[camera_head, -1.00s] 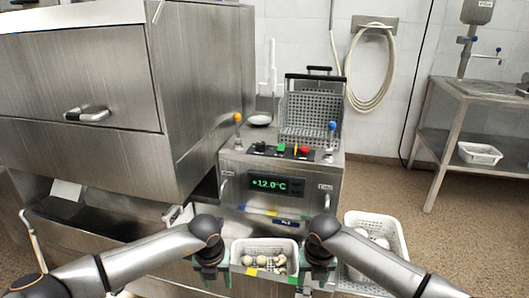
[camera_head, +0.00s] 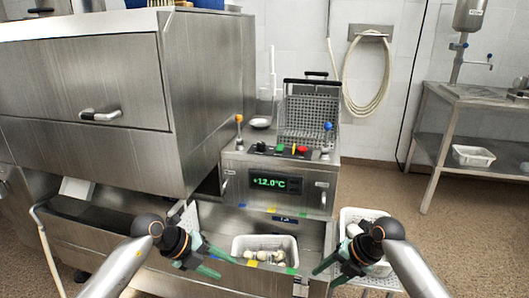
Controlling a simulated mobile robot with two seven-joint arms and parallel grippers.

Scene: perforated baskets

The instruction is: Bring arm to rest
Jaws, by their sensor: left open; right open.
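My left gripper (camera_head: 207,262) is open and empty, to the left of a white perforated basket. My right gripper (camera_head: 326,268) is open and empty, to the right of that basket and in front of a second one. The white basket (camera_head: 236,246) holds several pale round items and sits in the open drawer below the machine. Both grippers are apart from it. Both forearms come in from the lower corners.
A steel machine (camera_head: 308,172) with a +12.0°C display and a raised wire basket (camera_head: 311,117) stands behind. A second white basket (camera_head: 347,219) is at right, partly hidden by my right arm. A large steel cabinet (camera_head: 85,80) is at left. Floor at right is clear.

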